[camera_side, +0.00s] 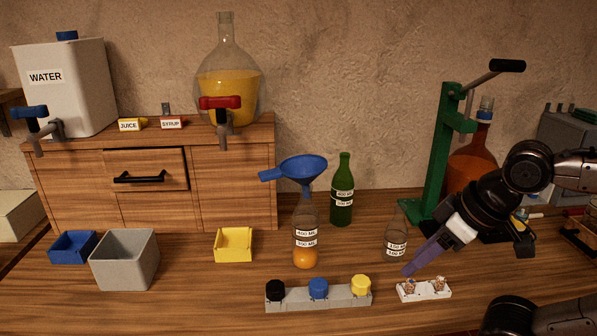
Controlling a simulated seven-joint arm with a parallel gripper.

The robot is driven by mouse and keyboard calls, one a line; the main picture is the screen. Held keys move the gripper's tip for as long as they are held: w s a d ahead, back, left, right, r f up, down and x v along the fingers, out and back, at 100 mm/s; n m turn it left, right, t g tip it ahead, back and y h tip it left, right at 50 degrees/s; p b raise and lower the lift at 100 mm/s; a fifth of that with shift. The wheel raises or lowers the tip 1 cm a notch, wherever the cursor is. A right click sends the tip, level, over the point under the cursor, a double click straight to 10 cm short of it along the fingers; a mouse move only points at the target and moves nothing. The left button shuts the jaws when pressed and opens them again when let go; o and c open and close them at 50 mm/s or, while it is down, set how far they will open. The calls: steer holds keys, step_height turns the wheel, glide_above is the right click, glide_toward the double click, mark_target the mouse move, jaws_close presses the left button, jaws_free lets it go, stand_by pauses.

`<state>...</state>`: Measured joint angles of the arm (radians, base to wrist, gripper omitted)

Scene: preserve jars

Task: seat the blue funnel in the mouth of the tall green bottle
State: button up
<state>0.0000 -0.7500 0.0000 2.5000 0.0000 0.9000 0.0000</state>
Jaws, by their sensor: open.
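The blue funnel (303,168) sits upright with its spout down at the mouth of a clear bottle (306,218) holding some orange liquid. Its handle points left. The tall green bottle (342,196) stands behind and to the right of that clear bottle. Its mouth is empty. My gripper (408,269) is open at the right, with its purple fingers pointing down and left. It is apart from the funnel and the green bottle, near a small clear bottle and just above a white cork holder. The gap between its fingers is hard to see from this side.
The small clear bottle (396,242) stands beside my fingers, and the white holder (424,291) bears corks. A grey rack (335,302) with black, blue and yellow caps is in front. A green press (440,160) stands behind my arm. A yellow tray (233,245) lies left.

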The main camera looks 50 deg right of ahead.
steer(key=w+r+m+t, duration=0.5)
steer(key=w+m+t, duration=0.1)
steer(key=w+m, duration=0.25)
steer(key=w+r+m+t, duration=0.5)
steer(key=w+m, duration=0.2)
steer(key=w, duration=0.2)
steer(key=m+h, duration=0.2)
steer(key=m, duration=0.1)
glide_toward(281, 176)
steer(key=w, duration=0.7)
steer(key=w+d+f, duration=0.1)
steer(key=w, duration=0.3)
steer(key=shift+d, duration=0.1)
jaws_close()
